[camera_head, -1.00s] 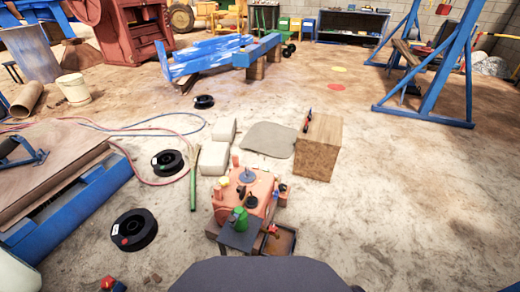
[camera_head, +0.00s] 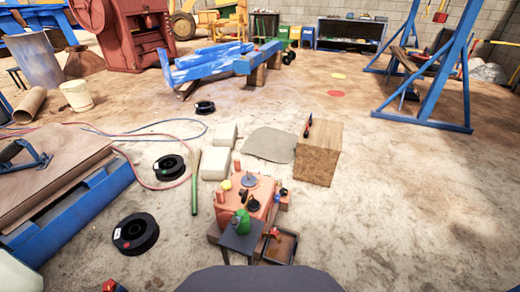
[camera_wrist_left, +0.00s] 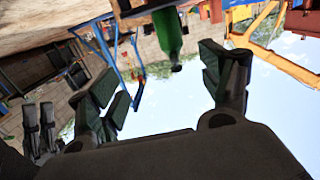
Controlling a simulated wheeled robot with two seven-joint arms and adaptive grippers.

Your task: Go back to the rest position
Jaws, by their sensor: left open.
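My left gripper (camera_wrist_left: 165,85) shows in the left wrist view, with its two dark fingers spread apart and nothing between them. This view is upside down, with sky at the bottom. A green bottle (camera_wrist_left: 168,35) hangs from the top of it, beyond the fingers and apart from them. A pair of grey finger-like parts (camera_wrist_left: 40,128) at the left edge looks like my right gripper, but I cannot tell its opening. Neither gripper shows in the head view.
Close ahead stand an orange block (camera_head: 250,195) with small items, a small dark table (camera_head: 240,240) with a green object, and a tray (camera_head: 281,246). A wooden block (camera_head: 318,153), black reels (camera_head: 135,233) and a blue frame (camera_head: 447,70) stand around. Floor at right is clear.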

